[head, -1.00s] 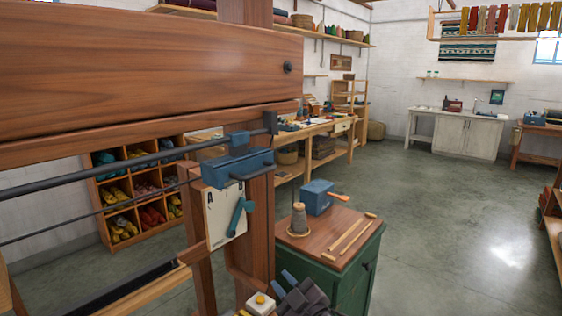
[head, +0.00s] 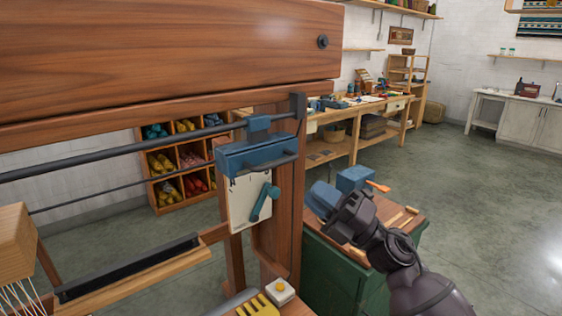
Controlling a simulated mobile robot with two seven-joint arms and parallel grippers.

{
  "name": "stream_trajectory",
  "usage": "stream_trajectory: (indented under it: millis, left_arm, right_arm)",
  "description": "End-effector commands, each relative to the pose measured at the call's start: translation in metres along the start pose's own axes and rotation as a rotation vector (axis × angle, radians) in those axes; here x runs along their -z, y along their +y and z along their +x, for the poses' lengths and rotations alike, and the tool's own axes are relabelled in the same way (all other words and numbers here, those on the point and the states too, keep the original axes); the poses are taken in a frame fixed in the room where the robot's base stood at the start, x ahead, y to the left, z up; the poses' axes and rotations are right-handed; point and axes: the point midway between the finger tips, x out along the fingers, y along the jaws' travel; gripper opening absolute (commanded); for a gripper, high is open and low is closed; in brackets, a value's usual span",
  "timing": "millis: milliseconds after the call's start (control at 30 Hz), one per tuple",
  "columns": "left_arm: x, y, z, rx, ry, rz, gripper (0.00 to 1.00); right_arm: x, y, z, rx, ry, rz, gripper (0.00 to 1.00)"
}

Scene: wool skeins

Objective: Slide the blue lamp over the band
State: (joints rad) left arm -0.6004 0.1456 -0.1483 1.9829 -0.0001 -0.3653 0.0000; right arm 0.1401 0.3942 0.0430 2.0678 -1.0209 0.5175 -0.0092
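The blue lamp looks to be the long blue housing (head: 252,157) hung on the dark rail, at its right end beside the wooden post. It has a dark handle at its front. A pale panel with a teal lever (head: 264,202) sits below it. My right gripper (head: 322,197), with blue fingers, is right of and below the lamp, apart from it. Its fingers are seen at an angle, so I cannot tell how far apart they are. I cannot make out the band with certainty. My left gripper is out of view.
A thick wooden beam (head: 160,60) runs above the rail. A white block with a yellow button (head: 280,290) is at the bottom. Open floor lies to the right.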

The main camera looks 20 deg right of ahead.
Motion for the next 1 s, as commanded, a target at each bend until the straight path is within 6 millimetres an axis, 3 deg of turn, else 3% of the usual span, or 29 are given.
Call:
stream_trajectory:
  millis: [500,700,1000]
  left_arm:
    - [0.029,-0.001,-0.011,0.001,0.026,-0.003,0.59]
    - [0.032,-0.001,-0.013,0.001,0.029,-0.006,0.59]
    - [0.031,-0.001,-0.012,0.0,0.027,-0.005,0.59]
  right_arm:
    - [-0.001,0.003,0.082,-0.004,-0.003,0.001,0.21]
    - [-0.001,0.002,0.098,-0.002,-0.003,0.001,0.21]
    - [-0.001,0.0,0.101,-0.001,-0.004,0.001,0.21]
